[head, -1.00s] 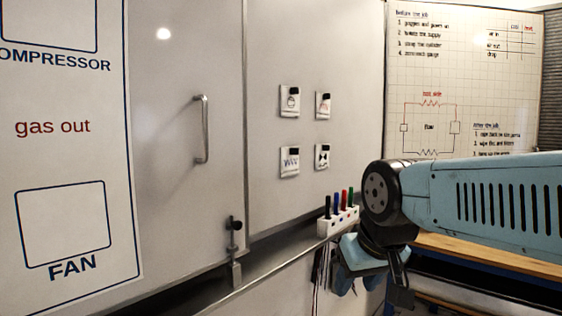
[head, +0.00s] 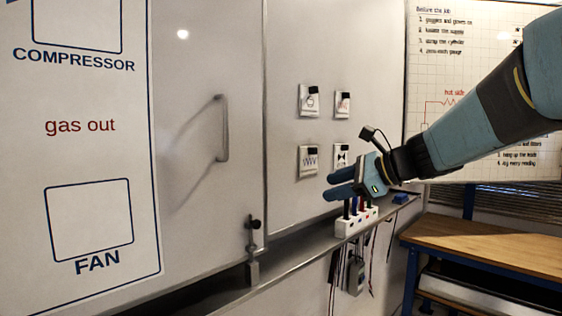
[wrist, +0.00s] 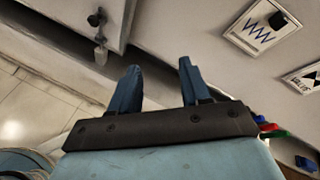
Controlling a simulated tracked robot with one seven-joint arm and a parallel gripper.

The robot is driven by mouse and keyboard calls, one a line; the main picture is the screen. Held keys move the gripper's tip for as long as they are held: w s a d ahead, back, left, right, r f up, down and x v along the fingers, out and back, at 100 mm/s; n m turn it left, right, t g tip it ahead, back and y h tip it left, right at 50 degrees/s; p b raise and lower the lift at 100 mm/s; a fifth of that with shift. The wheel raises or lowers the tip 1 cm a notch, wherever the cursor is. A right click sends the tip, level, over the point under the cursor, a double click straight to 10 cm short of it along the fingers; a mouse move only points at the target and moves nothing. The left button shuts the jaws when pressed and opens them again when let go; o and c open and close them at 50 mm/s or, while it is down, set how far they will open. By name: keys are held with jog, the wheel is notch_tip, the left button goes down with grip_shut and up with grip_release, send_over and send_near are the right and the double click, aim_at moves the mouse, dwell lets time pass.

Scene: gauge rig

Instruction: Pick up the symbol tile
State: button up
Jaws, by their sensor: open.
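Four small white symbol tiles with black clips or magnets hang on the grey panel in two rows. The upper left tile (head: 308,104) has a round symbol and the upper right tile (head: 341,107) a red one. The lower left tile (head: 306,163) has a blue zigzag, also seen in the wrist view (wrist: 254,33). The lower right tile (head: 342,160) has a black bow-tie, partly cut off in the wrist view (wrist: 303,82). My gripper (head: 331,185) is open and empty, just below the lower tiles in the head view. Its two fingers (wrist: 159,68) touch no tile.
A white marker holder (head: 352,226) with coloured pens sits on the ledge (head: 300,254) below my gripper. A door handle (head: 222,128) and a latch (head: 253,240) stick out at left. A wooden bench (head: 490,243) stands at right.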

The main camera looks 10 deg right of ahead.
jog(key=w+d+r+m+t, duration=0.5)
jog(key=w+d+r+m, duration=0.2)
jog(key=w+d+m, duration=0.1)
send_near(316, 149)
jog(key=x, duration=0.4)
jog(key=shift+m+y, duration=0.4)
jog(key=shift+x, duration=2.3)
jog(key=shift+w+a+f, duration=0.1)
jog(key=shift+w, duration=0.3)
grip_shut()
